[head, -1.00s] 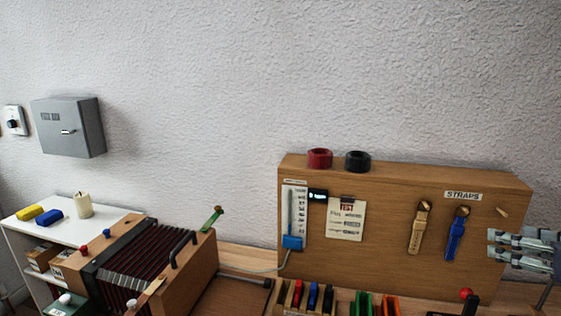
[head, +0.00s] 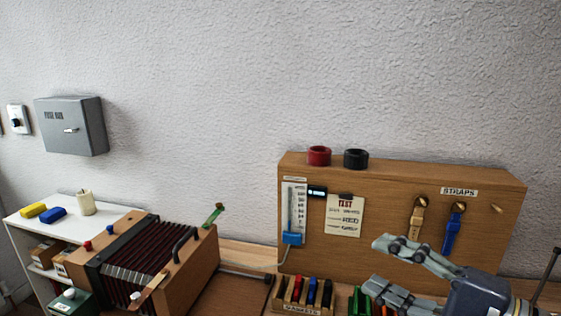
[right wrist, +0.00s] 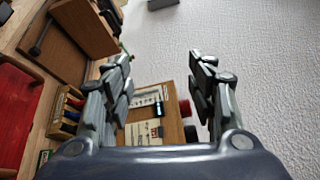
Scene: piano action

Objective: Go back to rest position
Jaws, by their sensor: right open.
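My right gripper (head: 375,264) is at the lower right of the head view, in front of the wooden board (head: 390,180). Its two fingers are spread apart, and nothing shows between them. In the right wrist view the open fingers (right wrist: 162,85) frame the board and the wall. The tan strap (head: 419,217) and the blue strap (head: 453,228) hang on the board behind the gripper, and the tan strap's lower end is hidden by it. My left gripper is not in view.
An accordion-like box (head: 150,258) stands on the bench at left, beside a white shelf (head: 112,206). A rack of colored pieces (head: 303,297) sits below the board, near my right gripper. A grey fuse box (head: 72,126) hangs on the wall. The upper wall is clear.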

